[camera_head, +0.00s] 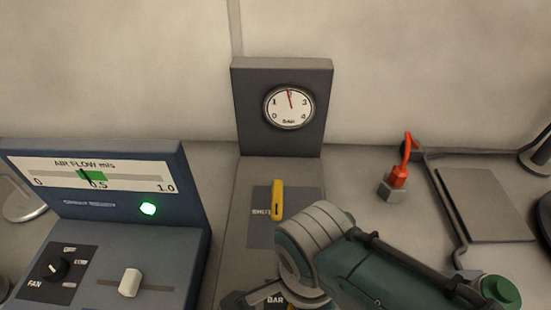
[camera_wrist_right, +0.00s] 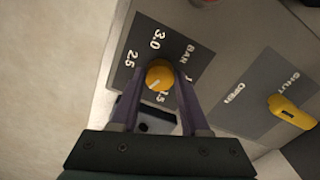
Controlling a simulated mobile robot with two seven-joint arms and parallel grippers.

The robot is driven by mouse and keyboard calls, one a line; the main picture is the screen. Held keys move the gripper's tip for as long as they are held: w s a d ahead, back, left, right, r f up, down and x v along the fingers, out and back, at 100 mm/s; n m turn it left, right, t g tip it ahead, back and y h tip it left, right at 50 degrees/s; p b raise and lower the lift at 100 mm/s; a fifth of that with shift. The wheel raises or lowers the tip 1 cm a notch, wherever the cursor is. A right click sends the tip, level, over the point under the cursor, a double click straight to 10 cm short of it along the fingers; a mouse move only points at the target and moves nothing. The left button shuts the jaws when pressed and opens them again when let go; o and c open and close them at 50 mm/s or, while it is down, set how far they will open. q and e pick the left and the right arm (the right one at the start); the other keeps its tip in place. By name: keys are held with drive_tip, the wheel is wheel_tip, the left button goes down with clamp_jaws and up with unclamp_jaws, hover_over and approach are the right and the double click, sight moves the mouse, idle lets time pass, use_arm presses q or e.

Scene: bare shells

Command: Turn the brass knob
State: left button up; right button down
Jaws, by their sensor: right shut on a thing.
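The brass knob (camera_wrist_right: 159,74) sits on a dark plate marked BAR, with 2.5, 3.0 and 1.5 legible around it in the right wrist view. A pale line on the knob's face points toward the lower left in that view. My right gripper (camera_wrist_right: 158,82) is shut on the knob, one finger on each side. In the head view my right arm covers most of the plate and I cannot make out the knob clearly. The round gauge (camera_head: 289,107) stands upright behind, its needle near the top. My left gripper is not in view.
A yellow lever (camera_head: 277,200) sits on a plate marked OPEN and SHUT in the wrist view (camera_wrist_right: 291,112). An air flow box (camera_head: 180,190) with a fan dial and white slider (camera_head: 130,282) stands left.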

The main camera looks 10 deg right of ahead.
drive_tip(key=shift+m, duration=0.5)
drive_tip(key=shift+c, duration=1.9)
unclamp_jaws()
wheel_tip(320, 180, up, 10)
drive_tip(key=p, duration=0.4)
drive_tip(key=shift+d, duration=0.1)
